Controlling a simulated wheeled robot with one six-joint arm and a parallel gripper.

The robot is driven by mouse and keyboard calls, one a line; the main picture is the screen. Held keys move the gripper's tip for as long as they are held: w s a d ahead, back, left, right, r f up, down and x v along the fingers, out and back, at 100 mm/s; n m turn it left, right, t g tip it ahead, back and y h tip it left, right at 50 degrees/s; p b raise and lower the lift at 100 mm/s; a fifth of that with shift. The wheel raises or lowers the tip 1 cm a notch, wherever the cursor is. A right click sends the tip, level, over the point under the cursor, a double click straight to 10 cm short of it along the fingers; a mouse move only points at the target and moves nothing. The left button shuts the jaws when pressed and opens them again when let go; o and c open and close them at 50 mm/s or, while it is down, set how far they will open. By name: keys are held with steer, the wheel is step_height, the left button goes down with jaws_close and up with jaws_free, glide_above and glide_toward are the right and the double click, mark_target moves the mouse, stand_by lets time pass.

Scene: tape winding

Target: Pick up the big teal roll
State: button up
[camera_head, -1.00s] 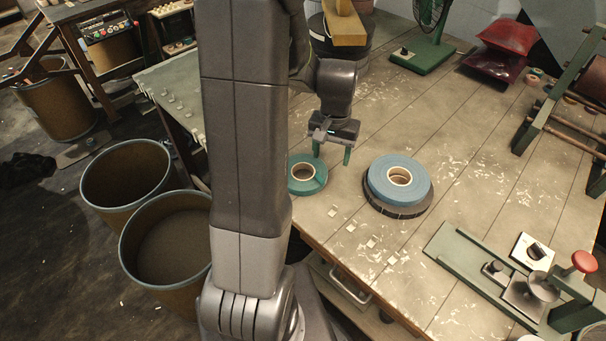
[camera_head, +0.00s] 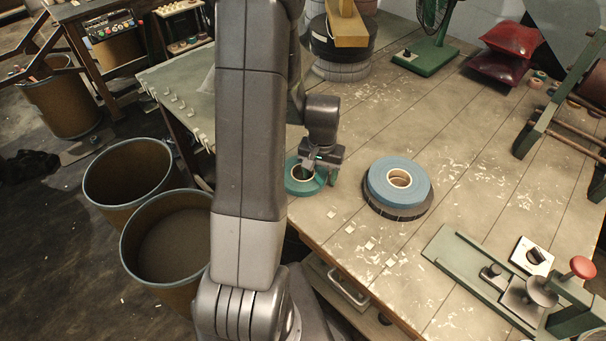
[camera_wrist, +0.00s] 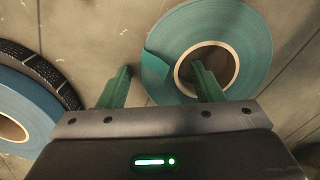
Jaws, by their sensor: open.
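The big teal roll (camera_head: 295,181) lies flat on the wooden table near its front left edge. In the wrist view the teal roll (camera_wrist: 247,42) shows a pale cardboard core and a loose tape end on its left side. My gripper (camera_head: 317,175) is low over the roll's right side. In the wrist view my gripper (camera_wrist: 160,82) is open, with one green finger over or in the core hole and the other outside the roll's left rim. The band of tape lies between the fingers. I cannot tell how deep the finger reaches into the hole.
A blue roll (camera_head: 381,178) lies on a dark roll (camera_head: 398,215) right of my gripper. A green fixture (camera_head: 467,266) stands at the front right. A green fan (camera_head: 427,56) and red bags (camera_head: 498,68) are at the back. Small white pieces dot the front edge.

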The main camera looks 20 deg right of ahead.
steer(key=c, duration=1.2)
steer(key=shift+r, duration=0.1)
